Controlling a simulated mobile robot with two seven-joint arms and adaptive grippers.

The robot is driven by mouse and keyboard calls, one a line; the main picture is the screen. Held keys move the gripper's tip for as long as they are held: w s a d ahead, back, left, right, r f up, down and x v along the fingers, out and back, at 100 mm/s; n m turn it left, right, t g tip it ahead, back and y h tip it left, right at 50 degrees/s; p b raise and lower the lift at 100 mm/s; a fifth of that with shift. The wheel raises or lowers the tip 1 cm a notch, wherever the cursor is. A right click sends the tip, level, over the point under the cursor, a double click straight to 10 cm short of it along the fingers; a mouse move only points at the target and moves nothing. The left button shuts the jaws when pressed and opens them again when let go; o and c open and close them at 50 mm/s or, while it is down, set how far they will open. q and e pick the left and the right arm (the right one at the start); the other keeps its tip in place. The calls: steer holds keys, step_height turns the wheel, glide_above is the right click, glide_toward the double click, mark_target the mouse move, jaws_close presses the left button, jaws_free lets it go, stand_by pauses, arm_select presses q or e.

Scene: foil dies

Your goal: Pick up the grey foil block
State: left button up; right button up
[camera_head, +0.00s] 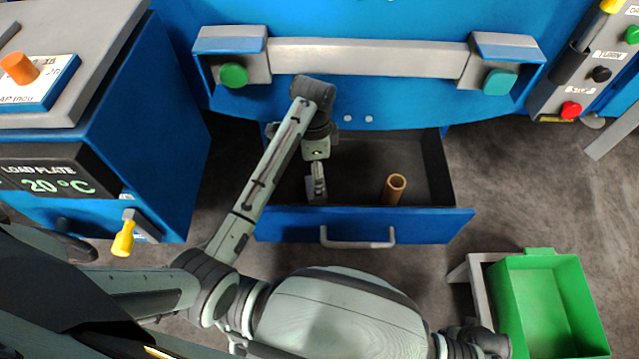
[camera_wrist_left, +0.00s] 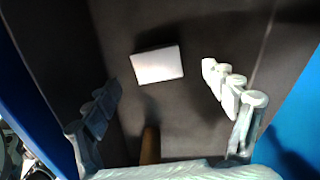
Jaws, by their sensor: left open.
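The grey foil block (camera_wrist_left: 157,65) is a pale rectangular block lying on the dark floor of the open drawer, slightly turned in the left wrist view. I cannot make it out in the head view, where my left gripper and arm cover part of the drawer. My left gripper (camera_head: 317,192) points down into the left part of the drawer. Its fingers are spread and empty. In the wrist view the block lies beyond the fingertips, between their two lines and apart from both.
The blue drawer (camera_head: 285,224) stands open with its walls around my gripper. A brown tube (camera_head: 395,189) stands in it to the right; it also shows in the wrist view (camera_wrist_left: 150,146). A green bin (camera_head: 550,300) is at lower right. A load-plate cabinet (camera_head: 180,150) is at left.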

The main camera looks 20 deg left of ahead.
arm_select(q)
steer(key=f, duration=0.6)
steer(key=shift+s+d, duration=0.2)
steer(key=shift+d, duration=0.05)
steer(key=shift+c, duration=0.4)
steer(key=c, duration=0.8)
